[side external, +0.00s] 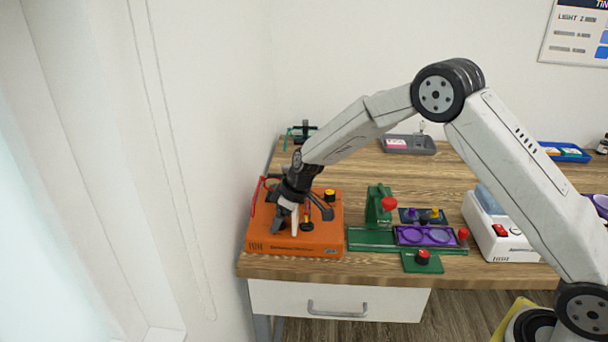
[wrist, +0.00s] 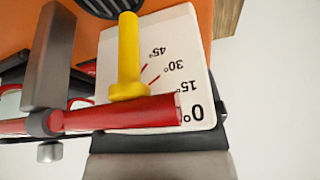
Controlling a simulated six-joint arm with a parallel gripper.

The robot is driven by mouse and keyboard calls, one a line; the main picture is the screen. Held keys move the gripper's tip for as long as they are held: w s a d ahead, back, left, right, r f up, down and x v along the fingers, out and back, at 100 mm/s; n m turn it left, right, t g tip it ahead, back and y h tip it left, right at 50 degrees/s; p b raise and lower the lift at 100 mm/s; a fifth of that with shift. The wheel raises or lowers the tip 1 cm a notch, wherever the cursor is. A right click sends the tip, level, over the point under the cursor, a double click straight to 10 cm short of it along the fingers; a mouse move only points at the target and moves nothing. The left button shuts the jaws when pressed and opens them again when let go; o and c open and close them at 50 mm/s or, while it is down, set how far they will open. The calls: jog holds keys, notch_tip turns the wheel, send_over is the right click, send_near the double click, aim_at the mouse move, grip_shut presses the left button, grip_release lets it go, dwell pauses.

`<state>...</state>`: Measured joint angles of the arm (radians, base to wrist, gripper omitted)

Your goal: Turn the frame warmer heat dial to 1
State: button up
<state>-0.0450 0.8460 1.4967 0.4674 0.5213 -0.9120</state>
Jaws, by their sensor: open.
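An orange box (side external: 268,240) stands at the table's left front corner; its front lettering is too small to read. On it are a yellow-topped knob (side external: 329,195) at the back and a dark knob (side external: 307,225) nearer the front. I cannot tell which is the heat dial, and no number 1 is readable. My gripper (side external: 300,217) is open over the box, close to the dark knob, with no visible hold. In the wrist view a white plate (wrist: 185,70) shows upside-down marks from 0° to 45°, with a yellow peg (wrist: 129,55) and red bar (wrist: 115,117) before it.
Right of the box are a green stand (side external: 378,205) with a red knob, a purple tray (side external: 424,228) and a green block (side external: 422,262) with another red knob. A white device (side external: 512,248) with a red switch stands farther right. A grey tray (side external: 425,148) lies behind; wood between is clear.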

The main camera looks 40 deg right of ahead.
grip_shut()
jog(key=shift+m, duration=0.5)
jog(key=shift+a+m+t+h, duration=0.1)
jog(key=shift+m+t+h, duration=0.3)
jog(key=shift+m, duration=0.9)
jog(key=shift+m+t+h, duration=0.1)
jog(key=shift+m+h, duration=0.6)
jog(key=shift+m, duration=0.6)
jog(key=shift+a+r+m+h, duration=0.1)
jog(key=shift+m+h, duration=0.45)
jog(key=shift+m, duration=0.8)
jog(key=shift+m+h, duration=0.55)
jog(key=shift+m, duration=1.1)
grip_release()
jog(key=shift+s, duration=0.1)
